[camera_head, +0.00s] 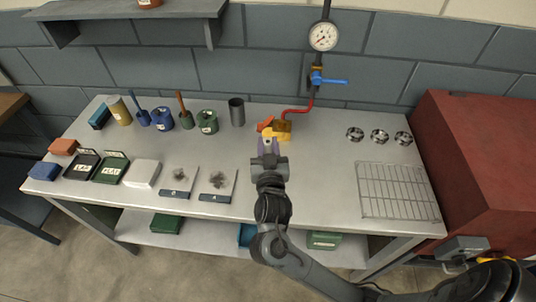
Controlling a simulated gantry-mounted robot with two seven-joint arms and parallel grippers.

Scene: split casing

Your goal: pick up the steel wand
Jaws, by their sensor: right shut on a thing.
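My right gripper (267,147) is over the middle of the bench, its arm coming in from the lower right. It is shut on a small orange-and-yellow piece (267,129) at its fingertips, near the end of a red hose (294,110). A brown and yellow block (284,126) is just right of this piece. I cannot make out a distinct steel wand; the gripper may hide part of what it holds. My left gripper is not in view.
The metal bench (320,165) has free room right of the arm. A wire rack (397,190) and three metal rings (379,136) are at right, by a red cabinet (485,170). Cups, trays and blocks fill the left. A gauge (324,37) and blue valve (328,80) are behind.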

